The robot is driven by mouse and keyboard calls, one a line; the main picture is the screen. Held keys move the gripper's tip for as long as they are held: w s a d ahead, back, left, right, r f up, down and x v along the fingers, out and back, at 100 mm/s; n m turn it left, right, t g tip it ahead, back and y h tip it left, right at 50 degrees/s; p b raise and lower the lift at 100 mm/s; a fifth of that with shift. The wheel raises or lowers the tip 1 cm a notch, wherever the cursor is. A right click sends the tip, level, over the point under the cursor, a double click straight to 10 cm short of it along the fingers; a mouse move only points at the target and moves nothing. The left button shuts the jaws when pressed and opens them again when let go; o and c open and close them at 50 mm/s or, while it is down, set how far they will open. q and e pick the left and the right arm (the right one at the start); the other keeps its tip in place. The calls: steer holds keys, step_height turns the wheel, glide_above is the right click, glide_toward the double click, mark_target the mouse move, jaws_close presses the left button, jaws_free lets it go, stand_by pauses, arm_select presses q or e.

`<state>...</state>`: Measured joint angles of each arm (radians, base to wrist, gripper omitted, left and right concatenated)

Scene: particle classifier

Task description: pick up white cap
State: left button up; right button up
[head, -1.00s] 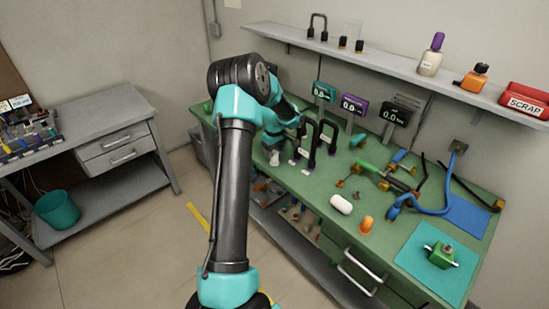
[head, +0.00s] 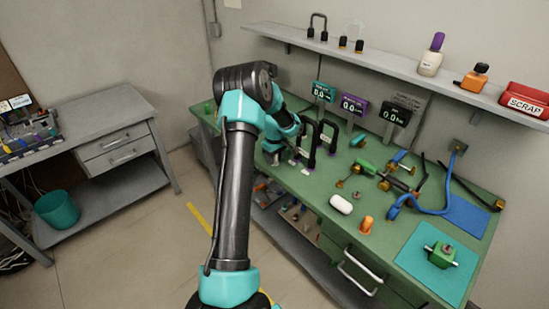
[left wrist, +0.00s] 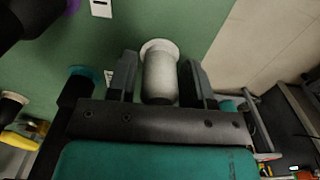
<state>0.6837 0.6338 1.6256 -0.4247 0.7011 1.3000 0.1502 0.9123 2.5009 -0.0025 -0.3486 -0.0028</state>
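A white cylinder with a wider rim, which looks like the white cap (left wrist: 160,75), stands between the two fingers of my left gripper (left wrist: 160,62) in the left wrist view. A narrow gap shows on its left; the right finger is very close. The fingers look open around it, not clearly pressed on it. In the head view my left arm hides the cylinder at the bench's left end. Another white rounded piece (head: 341,204) lies on the green bench in the open. My right gripper is not in view.
Black arch-shaped stands (head: 327,137) are close to the right of my left gripper on the green bench (head: 300,190). A teal-topped piece (left wrist: 80,75) is left of the gripper in the wrist view. Tools and a blue cable (head: 430,212) lie farther right.

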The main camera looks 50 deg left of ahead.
arm_select(q)
steer(key=c, duration=0.6)
steer(key=shift+r, duration=0.1)
steer(key=shift+c, duration=0.2)
steer(key=shift+r, duration=1.5)
steer(key=shift+s+d+r, duration=0.15)
steer(key=shift+d+r, duration=0.05)
steer(key=shift+r, duration=0.05)
steer(key=s+d+r, duration=0.1)
steer(key=s+d, duration=0.7)
steer(key=d, duration=0.4)
steer(key=shift+s+d+r, duration=0.15)
steer(key=shift+s+d, duration=0.25)
